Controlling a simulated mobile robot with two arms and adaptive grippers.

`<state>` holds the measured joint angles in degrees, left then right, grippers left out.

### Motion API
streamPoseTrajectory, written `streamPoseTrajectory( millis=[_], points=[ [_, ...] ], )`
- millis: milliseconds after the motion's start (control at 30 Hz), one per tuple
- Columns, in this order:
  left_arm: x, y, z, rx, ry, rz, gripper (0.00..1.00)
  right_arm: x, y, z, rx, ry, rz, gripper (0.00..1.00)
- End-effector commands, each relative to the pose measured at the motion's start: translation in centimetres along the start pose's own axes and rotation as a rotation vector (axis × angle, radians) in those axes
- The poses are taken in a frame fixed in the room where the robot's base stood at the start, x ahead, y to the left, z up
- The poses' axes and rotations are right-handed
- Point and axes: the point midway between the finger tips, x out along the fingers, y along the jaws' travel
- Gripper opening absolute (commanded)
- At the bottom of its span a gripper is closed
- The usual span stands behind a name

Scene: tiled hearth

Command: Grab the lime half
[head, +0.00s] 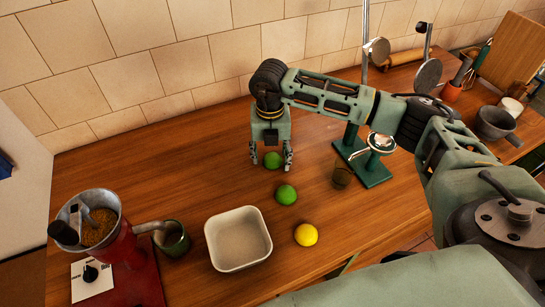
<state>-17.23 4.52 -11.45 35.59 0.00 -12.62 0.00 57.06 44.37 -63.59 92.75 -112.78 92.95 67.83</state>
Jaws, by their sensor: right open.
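A green lime piece (273,160) sits on the wooden counter (170,150) toward the back. A second green lime piece (286,194) lies just in front of it. I cannot tell from here which of the two is cut in half. My right gripper (271,164) points down with its fingers open, one on each side of the back lime piece. I cannot tell whether a finger touches it. My left gripper is not in view.
A yellow lemon (306,235) and a white square bowl (238,240) stand in front. A green press (378,165) with a glass (342,176) is to the right. A red grinder (125,240) and a dark cup (173,240) are at left. The back left counter is clear.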

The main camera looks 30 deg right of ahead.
Motion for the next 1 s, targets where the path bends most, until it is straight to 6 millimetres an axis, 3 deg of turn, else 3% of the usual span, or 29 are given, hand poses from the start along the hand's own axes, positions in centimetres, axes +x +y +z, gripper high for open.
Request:
streamPoseTrajectory(
  millis=[133, 600, 1000],
  points=[
    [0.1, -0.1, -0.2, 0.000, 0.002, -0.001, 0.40, 0.0, 0.0, 0.0, 0.000, 0.000, 0.000, 0.53],
    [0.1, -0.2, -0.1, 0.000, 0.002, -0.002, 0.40, -0.1, 0.0, 0.0, 0.000, 0.000, 0.000, 0.14],
    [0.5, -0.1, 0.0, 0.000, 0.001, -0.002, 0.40, -1.0, 0.0, 0.1, 0.001, -0.003, 0.001, 0.14]
  ],
)
